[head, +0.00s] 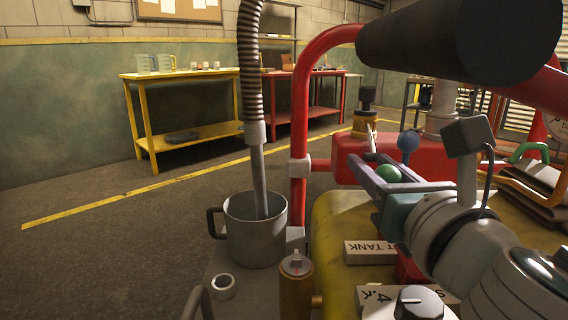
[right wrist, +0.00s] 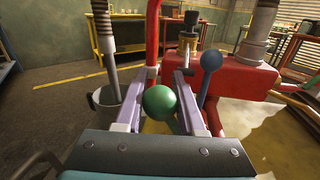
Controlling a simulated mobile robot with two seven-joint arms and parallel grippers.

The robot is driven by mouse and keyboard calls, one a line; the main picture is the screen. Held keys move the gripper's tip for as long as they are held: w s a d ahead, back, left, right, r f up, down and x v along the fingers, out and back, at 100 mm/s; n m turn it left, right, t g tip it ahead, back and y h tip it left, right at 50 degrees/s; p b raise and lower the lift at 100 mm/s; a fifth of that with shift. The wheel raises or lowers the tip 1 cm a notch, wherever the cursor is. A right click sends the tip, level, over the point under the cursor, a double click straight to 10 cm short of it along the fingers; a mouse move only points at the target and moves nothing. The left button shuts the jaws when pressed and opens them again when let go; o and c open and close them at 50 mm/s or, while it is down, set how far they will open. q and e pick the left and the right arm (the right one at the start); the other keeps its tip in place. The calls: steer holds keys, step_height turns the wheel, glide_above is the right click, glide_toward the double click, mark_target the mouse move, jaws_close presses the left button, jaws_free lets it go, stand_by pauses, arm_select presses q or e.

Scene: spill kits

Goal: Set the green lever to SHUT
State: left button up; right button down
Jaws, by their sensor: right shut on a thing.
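The green lever's round knob (head: 388,174) sits between the fingers of my right gripper (head: 382,176), which is shut on it. In the right wrist view the green knob (right wrist: 160,101) shows between the two pale purple fingers (right wrist: 160,98). The lever's stem is mostly hidden by the knob and gripper. I cannot read a SHUT mark, so the lever's setting cannot be told. A blue ball-topped lever (head: 408,142) stands just beyond the gripper, apart from it; it also shows in the right wrist view (right wrist: 210,61). My left gripper is not in view.
A red pipe (head: 299,140) rises left of my right gripper. A grey mug (head: 254,243) with a hose end in it stands left of the yellow tank (head: 335,220). A brass fitting (head: 296,285) and black dial (head: 418,302) are in front. Open floor lies left.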

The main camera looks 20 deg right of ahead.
steer(key=shift+s+d+r+m+t+h+b, duration=0.15)
steer(key=shift+s+d+r+m, duration=0.25)
steer(key=shift+d+m, duration=0.6)
steer(key=shift+s+d+r+m+t+h+b, duration=0.1)
steer(key=shift+s+d+r+m+h, duration=0.2)
steer(key=shift+d+m, duration=0.75)
steer(key=shift+s+d+r+m+t+h+b, duration=0.15)
steer(key=shift+s+d+r+m, duration=0.4)
steer(key=shift+m, duration=0.7)
steer(key=shift+w+d+f, duration=0.1)
steer(key=shift+d+f, duration=0.05)
steer(key=shift+f, duration=0.1)
steer(key=c, duration=0.5)
jaws_free()
